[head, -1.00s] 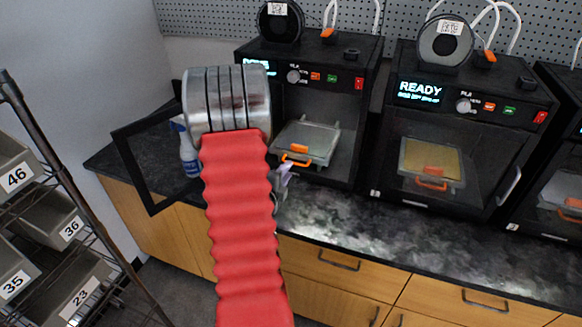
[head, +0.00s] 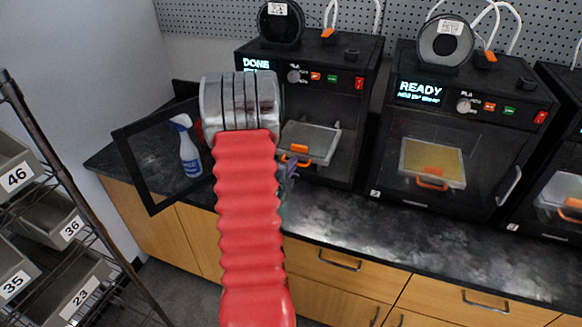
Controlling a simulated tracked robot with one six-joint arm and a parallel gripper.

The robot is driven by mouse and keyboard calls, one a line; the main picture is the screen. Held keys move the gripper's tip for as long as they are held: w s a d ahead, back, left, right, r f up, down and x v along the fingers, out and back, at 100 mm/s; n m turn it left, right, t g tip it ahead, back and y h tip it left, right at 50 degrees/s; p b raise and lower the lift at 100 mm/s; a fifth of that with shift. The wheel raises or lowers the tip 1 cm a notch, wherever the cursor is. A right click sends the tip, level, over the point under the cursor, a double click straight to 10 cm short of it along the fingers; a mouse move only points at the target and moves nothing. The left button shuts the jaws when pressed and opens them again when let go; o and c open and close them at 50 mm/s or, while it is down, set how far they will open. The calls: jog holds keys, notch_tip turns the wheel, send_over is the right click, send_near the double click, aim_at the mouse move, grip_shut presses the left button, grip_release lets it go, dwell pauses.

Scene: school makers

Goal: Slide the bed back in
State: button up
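The left printer (head: 350,75) shows "DONE" on its display and its door (head: 152,165) stands swung open to the left. Its bed (head: 312,140), a pale plate with an orange handle (head: 296,148) at the front, shows in the open chamber. I cannot tell how far out the bed sits. My red-sleeved arm covers the left part of the opening. My gripper (head: 290,172) is mostly hidden behind the arm; only a small part shows just below the bed's handle. Whether it touches the bed or is open cannot be seen.
A middle printer (head: 470,110) reads "READY", door shut, with a yellowish bed inside. Another printer (head: 562,185) stands at the right edge. A spray bottle (head: 187,150) stands behind the open door. A bin rack (head: 60,230) is at left. The dark counter (head: 400,235) is clear in front.

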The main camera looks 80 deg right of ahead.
grip_shut()
jog(key=shift+a+f, duration=0.1)
jog(key=shift+f, duration=0.05)
dwell(0.9)
